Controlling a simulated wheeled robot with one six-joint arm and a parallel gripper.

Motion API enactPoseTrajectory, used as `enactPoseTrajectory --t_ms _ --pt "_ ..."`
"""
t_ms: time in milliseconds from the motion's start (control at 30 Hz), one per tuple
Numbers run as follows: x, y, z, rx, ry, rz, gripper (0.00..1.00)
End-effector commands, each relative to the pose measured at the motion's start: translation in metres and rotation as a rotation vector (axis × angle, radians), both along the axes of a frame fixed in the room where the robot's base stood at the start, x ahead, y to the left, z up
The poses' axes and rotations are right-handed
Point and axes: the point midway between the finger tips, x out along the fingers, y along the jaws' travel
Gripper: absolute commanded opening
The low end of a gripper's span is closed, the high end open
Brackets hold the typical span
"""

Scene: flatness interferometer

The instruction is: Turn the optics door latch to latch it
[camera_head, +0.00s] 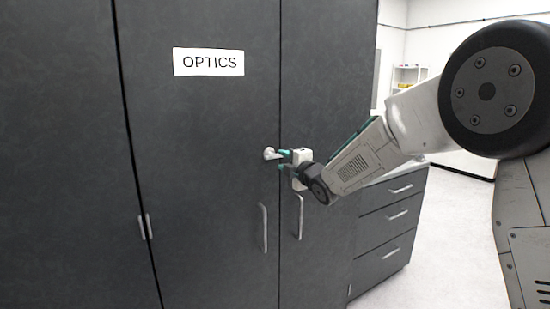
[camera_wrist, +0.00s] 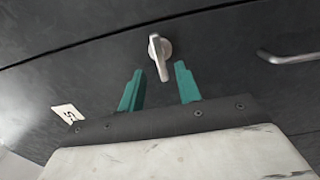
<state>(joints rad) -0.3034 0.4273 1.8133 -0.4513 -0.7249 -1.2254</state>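The optics door (camera_head: 200,180) is a dark grey cabinet door with a white OPTICS label (camera_head: 208,62). It looks closed. The latch (camera_head: 269,154) is a small pale metal knob near the door's right edge. In the wrist view the latch (camera_wrist: 159,56) shows a round base and a lever, ahead of and between the fingertips. My gripper (camera_head: 282,160) has teal fingers and is close to the latch, just to its right. I cannot tell whether a fingertip touches the latch.
A vertical handle (camera_head: 263,228) is below the latch, and another handle (camera_head: 300,217) is on the neighbouring door. A drawer unit (camera_head: 390,225) stands at the right, beyond the tall cabinet. Pale floor (camera_head: 455,240) is clear there.

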Motion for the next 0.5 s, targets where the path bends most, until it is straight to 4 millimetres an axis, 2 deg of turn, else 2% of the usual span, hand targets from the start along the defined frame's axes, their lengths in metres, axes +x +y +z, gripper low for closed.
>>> enactPoseTrajectory --t_ms 300,500 --pt "0.041 0.028 0.000 0.001 0.002 -0.001 0.34" --pt "0.050 0.034 -0.001 0.001 0.004 -0.002 0.34"
